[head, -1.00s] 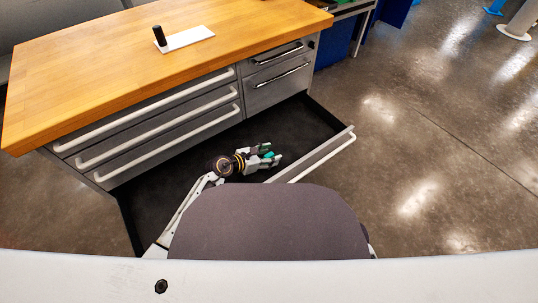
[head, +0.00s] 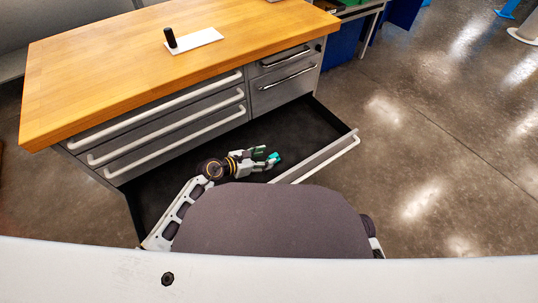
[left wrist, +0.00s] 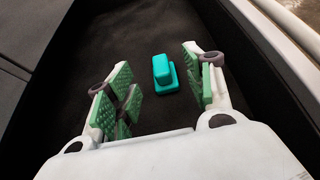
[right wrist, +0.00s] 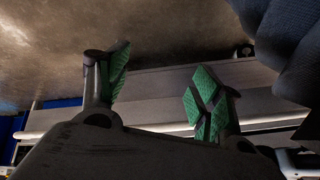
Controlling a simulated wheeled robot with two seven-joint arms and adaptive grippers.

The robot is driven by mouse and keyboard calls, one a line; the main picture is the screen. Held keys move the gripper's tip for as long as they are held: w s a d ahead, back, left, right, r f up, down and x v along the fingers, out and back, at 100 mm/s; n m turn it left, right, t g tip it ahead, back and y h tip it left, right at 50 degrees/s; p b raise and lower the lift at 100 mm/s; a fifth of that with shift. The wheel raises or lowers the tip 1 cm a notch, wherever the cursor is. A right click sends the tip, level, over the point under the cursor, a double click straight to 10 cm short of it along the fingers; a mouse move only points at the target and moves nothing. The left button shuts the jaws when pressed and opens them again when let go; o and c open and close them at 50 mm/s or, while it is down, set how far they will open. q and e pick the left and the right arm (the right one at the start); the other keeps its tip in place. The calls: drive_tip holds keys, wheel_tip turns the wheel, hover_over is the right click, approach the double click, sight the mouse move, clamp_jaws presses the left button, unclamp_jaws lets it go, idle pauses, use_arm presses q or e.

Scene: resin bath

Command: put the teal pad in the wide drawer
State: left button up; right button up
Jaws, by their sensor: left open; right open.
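The teal pad (left wrist: 165,73) lies on the dark floor of the wide open drawer (head: 300,122). In the left wrist view it sits between and just beyond the fingers of my left gripper (left wrist: 158,95), which is open and does not touch it visibly. In the head view my left gripper (head: 262,158) is low inside the drawer, and the teal pad (head: 274,157) shows at its fingertips. My right gripper (right wrist: 160,85) is open and empty, near a long pale drawer front or handle. In the head view it is hidden.
The wooden bench top (head: 110,75) carries a white plate (head: 193,41) with a black upright cylinder (head: 170,38). Closed drawers with white handles (head: 165,133) are above the open one. The drawer's front rail (head: 318,158) borders it on the right.

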use_arm(q)
drive_tip(key=shift+p+v, duration=0.85)
drive_tip(key=shift+v, duration=2.5)
use_arm(e)
drive_tip(key=shift+g+h, duration=0.3)
drive_tip(key=shift+g, duration=0.2)
drive_tip(key=shift+s+d+r, duration=0.1)
drive_tip(key=shift+d+r, duration=0.05)
drive_tip(key=shift+r, duration=0.5)
drive_tip(key=shift+s+d+r, duration=0.1)
drive_tip(key=shift+d+r, duration=0.1)
drive_tip(key=shift+r, duration=0.5)
drive_tip(key=shift+s+d+r, duration=0.1)
drive_tip(key=shift+d+r, duration=0.05)
drive_tip(key=shift+r, duration=0.5)
drive_tip(key=shift+w, duration=0.1)
